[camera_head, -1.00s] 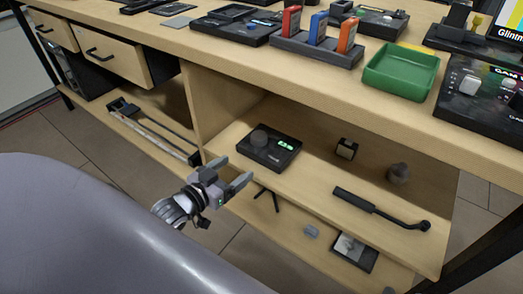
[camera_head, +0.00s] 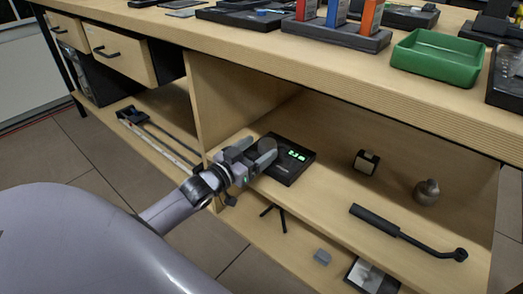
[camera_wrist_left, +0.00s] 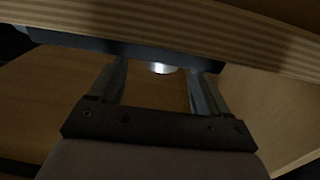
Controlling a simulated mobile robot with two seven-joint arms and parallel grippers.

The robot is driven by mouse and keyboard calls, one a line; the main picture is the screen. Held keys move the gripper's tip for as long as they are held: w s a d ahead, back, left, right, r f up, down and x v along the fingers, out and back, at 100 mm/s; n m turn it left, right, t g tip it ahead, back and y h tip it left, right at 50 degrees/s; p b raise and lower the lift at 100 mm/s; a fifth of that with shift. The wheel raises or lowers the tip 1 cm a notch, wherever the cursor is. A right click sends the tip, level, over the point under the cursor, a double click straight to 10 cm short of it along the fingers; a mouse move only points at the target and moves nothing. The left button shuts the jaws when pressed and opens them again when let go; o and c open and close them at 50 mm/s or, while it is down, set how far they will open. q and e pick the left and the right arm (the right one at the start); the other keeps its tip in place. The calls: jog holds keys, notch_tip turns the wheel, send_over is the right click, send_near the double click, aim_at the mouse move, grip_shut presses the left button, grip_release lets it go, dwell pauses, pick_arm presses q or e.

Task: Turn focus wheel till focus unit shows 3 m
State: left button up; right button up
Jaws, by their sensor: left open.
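The focus unit (camera_head: 285,173) is a dark box on the open shelf under the worktop. Its green display (camera_head: 296,155) is lit, with digits too small to read surely. My left gripper (camera_head: 256,152) is open at the unit's left side, in front of where the focus wheel stands. The gripper hides the wheel in the head view, so contact cannot be told there. In the left wrist view, the open fingers (camera_wrist_left: 156,90) flank a small bright round part (camera_wrist_left: 162,68) beneath a dark band. I cannot tell whether this is the wheel. My right gripper is not in view.
The worktop (camera_head: 420,105) overhangs the shelf, and an upright panel (camera_head: 222,95) stands left of the unit. A small black block (camera_head: 366,162), a grey knob-like object (camera_head: 427,192) and a black handled bar (camera_head: 405,232) lie to the right. The lower shelf holds a small tripod (camera_head: 273,214).

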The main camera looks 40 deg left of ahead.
pick_arm(q)
jog(key=shift+w+d, duration=0.1)
jog(key=shift+w, duration=0.85)
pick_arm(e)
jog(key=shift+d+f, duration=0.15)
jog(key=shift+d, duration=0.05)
pick_arm(q)
jog(key=c, duration=1)
jog(key=shift+r+m+h, duration=0.1)
jog(key=shift+m+h, duration=0.2)
jog(key=shift+h, duration=0.2)
jog(key=shift+m+h+p, duration=0.35)
jog(key=shift+m+h, duration=0.05)
jog(key=shift+h, duration=0.5)
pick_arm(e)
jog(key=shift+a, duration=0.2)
pick_arm(q)
jog(key=shift+g, duration=0.3)
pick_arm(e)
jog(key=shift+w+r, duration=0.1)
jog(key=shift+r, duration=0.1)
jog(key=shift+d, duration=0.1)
